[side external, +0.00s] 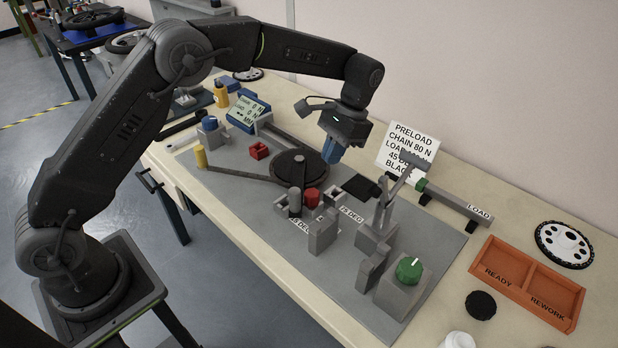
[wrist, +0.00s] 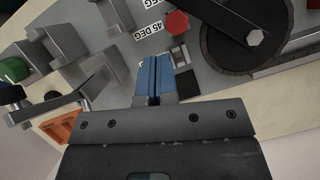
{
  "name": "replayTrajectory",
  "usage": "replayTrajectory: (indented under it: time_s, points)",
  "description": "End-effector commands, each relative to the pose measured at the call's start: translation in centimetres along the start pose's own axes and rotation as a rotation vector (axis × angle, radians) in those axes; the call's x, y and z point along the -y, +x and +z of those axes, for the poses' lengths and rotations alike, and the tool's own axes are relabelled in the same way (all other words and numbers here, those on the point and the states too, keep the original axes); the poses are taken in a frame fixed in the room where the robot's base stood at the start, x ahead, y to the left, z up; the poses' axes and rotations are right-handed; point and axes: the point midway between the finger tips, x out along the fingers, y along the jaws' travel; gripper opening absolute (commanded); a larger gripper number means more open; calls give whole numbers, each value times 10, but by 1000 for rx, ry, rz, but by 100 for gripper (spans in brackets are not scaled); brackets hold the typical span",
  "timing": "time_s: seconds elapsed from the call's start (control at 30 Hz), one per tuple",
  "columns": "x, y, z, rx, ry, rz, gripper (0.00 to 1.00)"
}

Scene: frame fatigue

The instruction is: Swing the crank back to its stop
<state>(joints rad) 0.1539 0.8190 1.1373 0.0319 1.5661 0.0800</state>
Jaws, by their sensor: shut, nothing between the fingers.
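My gripper (side external: 330,152) has blue fingers that are shut and empty, above the fixture plate just right of the dark round disc (side external: 300,168). In the wrist view, the shut fingers (wrist: 155,80) point toward the angle labels, and the disc (wrist: 240,40) with its hex bolt is at upper right. A red cap (side external: 311,196) and grey blocks (side external: 323,232) stand near the disc, beside the 45 and 75 degree labels (side external: 351,214). A grey upright lever (side external: 384,205) stands right of the blocks. I cannot tell for sure which part is the crank or whether it touches a stop.
A green knob (side external: 409,269) on a grey block stands at the plate's front right. A load bar (side external: 455,205) and sign (side external: 404,147) are behind the lever. An orange two-part tray (side external: 527,282) lies at right. A readout (side external: 247,110) and yellow post (side external: 200,156) are at left.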

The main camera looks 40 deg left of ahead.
Motion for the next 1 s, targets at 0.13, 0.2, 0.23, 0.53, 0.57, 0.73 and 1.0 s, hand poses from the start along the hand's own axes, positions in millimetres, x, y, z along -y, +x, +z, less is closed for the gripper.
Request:
replayTrajectory:
  time_s: [0.13, 0.2, 0.23, 0.53, 0.57, 0.73, 1.0]
  points:
    - [0, 32, 1, 3, -1, 0, 0]
    - [0, 47, 0, 3, -1, 0, 0]
    - [0, 53, 1, 3, -1, 0, 0]
    - [0, 60, 31, -2, -1, 0, 0]
    - [0, 61, 32, -2, -1, 0, 0]
    - [0, 63, 37, -3, 0, 0, 0]
    - [0, 63, 37, -3, 0, 0, 0]
